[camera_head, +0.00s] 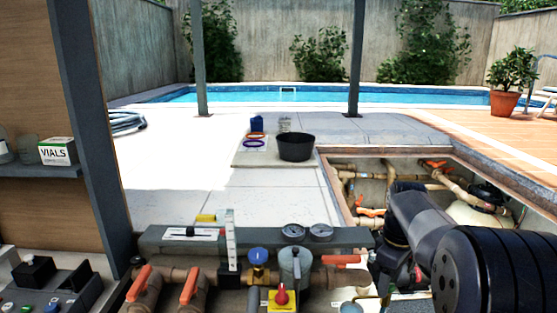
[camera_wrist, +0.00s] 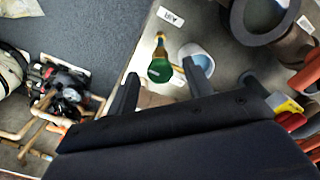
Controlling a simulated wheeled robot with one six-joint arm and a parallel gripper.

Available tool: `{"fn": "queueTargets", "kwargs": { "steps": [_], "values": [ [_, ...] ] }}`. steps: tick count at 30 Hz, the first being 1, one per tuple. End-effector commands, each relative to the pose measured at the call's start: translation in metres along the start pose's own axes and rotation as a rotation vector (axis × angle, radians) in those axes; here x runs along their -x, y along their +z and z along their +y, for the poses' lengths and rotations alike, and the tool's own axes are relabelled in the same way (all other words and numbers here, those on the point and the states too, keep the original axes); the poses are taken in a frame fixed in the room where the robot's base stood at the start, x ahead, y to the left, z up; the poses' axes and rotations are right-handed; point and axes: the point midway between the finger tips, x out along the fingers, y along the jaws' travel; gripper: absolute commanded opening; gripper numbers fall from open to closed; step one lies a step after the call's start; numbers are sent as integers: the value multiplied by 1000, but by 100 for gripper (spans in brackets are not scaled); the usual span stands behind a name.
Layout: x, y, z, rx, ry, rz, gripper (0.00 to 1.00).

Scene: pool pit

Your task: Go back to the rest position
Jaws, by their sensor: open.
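In the wrist view, my gripper (camera_wrist: 161,70) is open, with its two dark fingers spread apart. A green-capped brass valve (camera_wrist: 160,68) shows between the fingertips, and a white round fitting with a blue inside (camera_wrist: 196,62) is by the right finger. I see nothing held; whether a finger touches either fitting cannot be told. In the head view, my arm reaches in from the lower right and bends down beside the right end of the pipe bench (camera_head: 210,238). The gripper's tips are hard to make out there.
The open pit (camera_head: 350,165) with pipes lies behind and right of the arm. The bench carries orange-handled valves (camera_head: 190,285), two gauges (camera_head: 293,231) and a red knob (camera_head: 281,297). A black bowl (camera_head: 296,147) stands on a board beyond. A post (camera_head: 88,130) rises at left.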

Motion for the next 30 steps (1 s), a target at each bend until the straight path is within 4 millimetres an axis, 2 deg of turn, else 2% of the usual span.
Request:
{"fn": "queueTargets", "kwargs": {
  "steps": [12,30],
  "values": [
    [-1,0,0,271,1,0,49],
    [1,0,-2,310,6,2,49]
  ]
}}
